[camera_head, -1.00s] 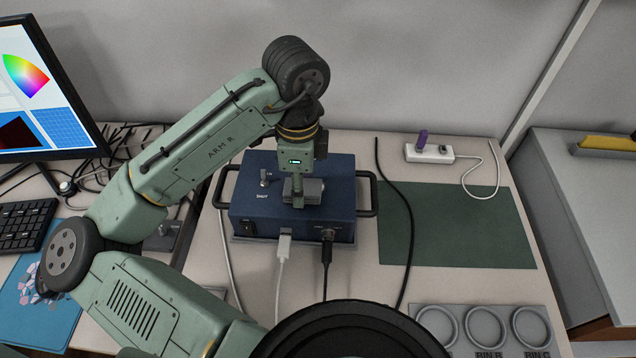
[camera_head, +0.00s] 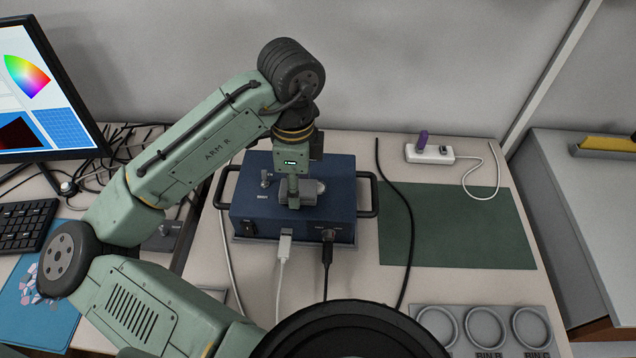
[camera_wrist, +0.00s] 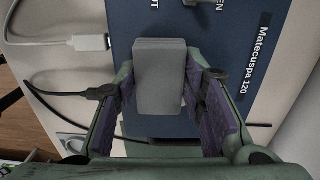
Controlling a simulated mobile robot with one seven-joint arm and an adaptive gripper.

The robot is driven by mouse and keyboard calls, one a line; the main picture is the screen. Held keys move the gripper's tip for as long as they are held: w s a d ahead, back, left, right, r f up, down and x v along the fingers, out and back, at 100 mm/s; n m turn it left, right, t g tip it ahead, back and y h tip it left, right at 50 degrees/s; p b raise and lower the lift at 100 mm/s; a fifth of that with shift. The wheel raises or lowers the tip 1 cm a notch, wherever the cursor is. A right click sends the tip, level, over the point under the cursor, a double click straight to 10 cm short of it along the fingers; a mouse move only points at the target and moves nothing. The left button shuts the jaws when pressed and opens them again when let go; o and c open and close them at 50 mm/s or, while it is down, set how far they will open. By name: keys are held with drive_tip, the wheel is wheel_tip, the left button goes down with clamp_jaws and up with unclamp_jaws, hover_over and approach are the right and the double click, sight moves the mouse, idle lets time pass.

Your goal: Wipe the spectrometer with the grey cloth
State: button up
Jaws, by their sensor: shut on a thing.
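The spectrometer (camera_head: 334,222) is a dark blue box with black side handles, standing on the table. Its blue top and a label reading "Matecuspa 120" also show in the wrist view (camera_wrist: 228,30). My gripper (camera_head: 294,201) is over the top of the box. It is shut on the grey cloth (camera_wrist: 160,75), a small folded pad between the purple-lined fingers in the wrist view. The cloth (camera_head: 316,188) is at or just over the top face; I cannot tell whether it touches. My gripper hides part of the top.
A white cable (camera_head: 281,275) and a black cable (camera_head: 326,270) leave the front of the box. A green mat (camera_head: 455,228) to the right is clear. A power strip (camera_head: 430,154) lies behind it. Ring bins (camera_head: 485,328) are at front right, a keyboard (camera_head: 25,225) at left.

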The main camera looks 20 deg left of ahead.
sight(333, 199)
idle(0.3)
drive_tip(key=shift+w+d+f, duration=0.1)
drive_tip(key=shift+w+d, duration=0.1)
drive_tip(key=shift+d, duration=1)
drive_tip(key=shift+w+d+f, duration=0.1)
drive_tip(key=shift+w+d, duration=0.1)
drive_tip(key=shift+d, duration=0.95)
drive_tip(key=shift+w+r, duration=0.1)
drive_tip(key=shift+r, duration=0.15)
drive_tip(key=shift+w+d+f, duration=0.15)
drive_tip(key=shift+d, duration=0.95)
drive_tip(key=shift+r, duration=0.75)
drive_tip(key=shift+f, duration=0.1)
